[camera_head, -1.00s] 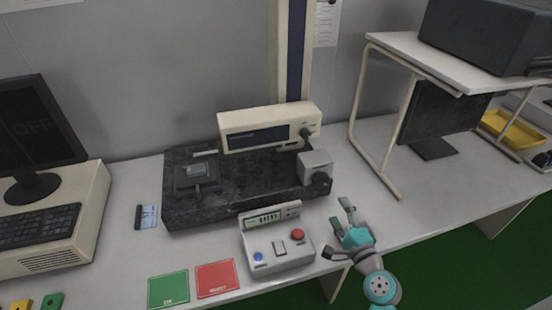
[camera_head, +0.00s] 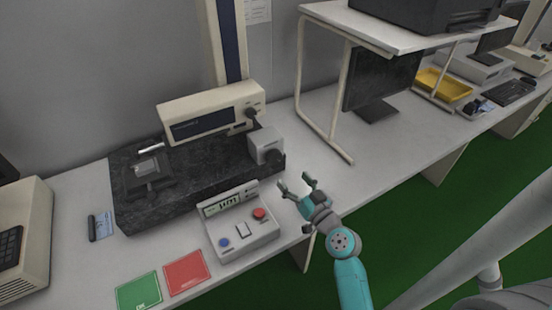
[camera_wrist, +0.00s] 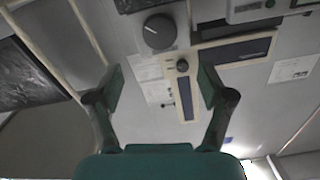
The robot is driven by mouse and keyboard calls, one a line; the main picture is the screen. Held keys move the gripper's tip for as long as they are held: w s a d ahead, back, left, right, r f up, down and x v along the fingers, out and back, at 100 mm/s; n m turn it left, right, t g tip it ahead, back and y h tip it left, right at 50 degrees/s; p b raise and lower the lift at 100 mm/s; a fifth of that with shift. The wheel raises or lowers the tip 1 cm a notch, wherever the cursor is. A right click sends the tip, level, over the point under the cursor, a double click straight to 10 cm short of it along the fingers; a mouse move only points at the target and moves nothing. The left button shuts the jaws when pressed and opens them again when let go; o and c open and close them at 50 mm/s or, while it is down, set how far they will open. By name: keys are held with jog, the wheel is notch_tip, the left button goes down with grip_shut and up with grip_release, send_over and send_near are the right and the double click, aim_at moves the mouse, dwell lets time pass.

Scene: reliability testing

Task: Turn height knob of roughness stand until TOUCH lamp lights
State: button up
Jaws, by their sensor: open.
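The roughness stand has a dark granite base (camera_head: 190,190) with a beige head unit (camera_head: 195,118) above it. A grey box (camera_head: 263,140) at the base's right end carries a dark round knob (camera_head: 273,154). The knob also shows large in the wrist view (camera_wrist: 159,31), beyond my fingers. A smaller dark knob (camera_head: 251,112) is on the head unit. My gripper (camera_head: 295,184) is open and empty, just right of and in front of the box knob, apart from it. Its two fingers stand wide apart in the wrist view (camera_wrist: 160,88). I cannot make out a TOUCH lamp.
A control box (camera_head: 240,228) with a display and red and blue buttons stands in front of the base. Green (camera_head: 139,291) and red (camera_head: 187,272) mats lie left of it. A shelf frame (camera_head: 335,145) stands to the right. Bare table lies between base and frame.

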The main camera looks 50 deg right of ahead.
aim_at(276, 159)
jog(key=x, duration=1.1)
jog(key=c, duration=1.2)
jog(key=shift+o, duration=0.2)
